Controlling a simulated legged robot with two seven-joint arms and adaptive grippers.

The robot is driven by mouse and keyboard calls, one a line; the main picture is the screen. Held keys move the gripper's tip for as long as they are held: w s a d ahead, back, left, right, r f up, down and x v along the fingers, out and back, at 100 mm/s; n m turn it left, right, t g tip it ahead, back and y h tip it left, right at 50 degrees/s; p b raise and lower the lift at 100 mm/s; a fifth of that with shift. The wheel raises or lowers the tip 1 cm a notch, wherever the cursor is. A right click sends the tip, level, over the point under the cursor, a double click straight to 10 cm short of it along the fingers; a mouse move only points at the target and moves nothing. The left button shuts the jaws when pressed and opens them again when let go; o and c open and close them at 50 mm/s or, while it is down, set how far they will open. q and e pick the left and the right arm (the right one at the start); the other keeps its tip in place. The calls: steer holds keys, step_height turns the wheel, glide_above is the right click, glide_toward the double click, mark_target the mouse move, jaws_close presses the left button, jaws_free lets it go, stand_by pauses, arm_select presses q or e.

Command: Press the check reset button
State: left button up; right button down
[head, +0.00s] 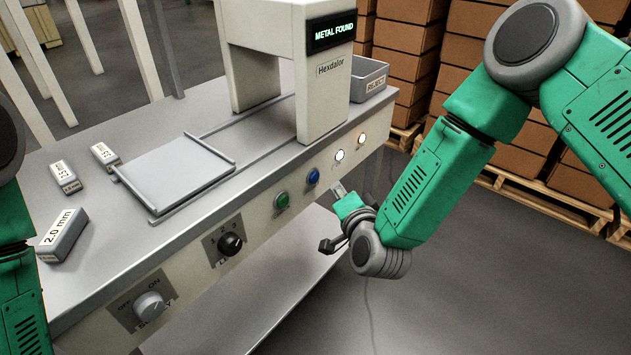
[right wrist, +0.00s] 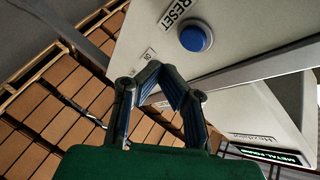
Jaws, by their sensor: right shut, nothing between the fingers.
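The blue button (head: 313,177) is on the slanted front panel of the grey machine. In the right wrist view it is a round blue button (right wrist: 195,37) beside the word RESET. My right gripper (head: 340,198) is in front of the panel, just right of and below the blue button. In the right wrist view its fingers (right wrist: 157,70) are together and empty, left of and below the button, with a visible gap to it. My left arm shows at the left edge, but its gripper is out of view.
A green button (head: 282,200) is left of the blue one, and a lit white button (head: 340,155) is right of it. The display (head: 332,31) reads METAL FOUND. A REJECT bin (head: 369,80) is behind.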

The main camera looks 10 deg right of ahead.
steer(key=shift+w+a, duration=0.9)
steer(key=shift+w, duration=0.2)
steer(key=shift+w, duration=0.1)
stand_by(0.6)
steer(key=shift+w+a+r, duration=0.1)
steer(key=shift+w+a, duration=0.1)
steer(key=shift+a, duration=0.05)
steer(key=shift+w+a, duration=0.25)
steer(key=shift+w, duration=0.05)
stand_by(0.8)
steer(key=shift+s+d, duration=0.55)
steer(key=shift+s, duration=0.1)
steer(key=s+d, duration=0.1)
steer(key=s, duration=0.1)
steer(key=s+d+p, duration=0.1)
steer(key=s+d, duration=0.1)
steer(key=shift+p, duration=0.3)
stand_by(0.4)
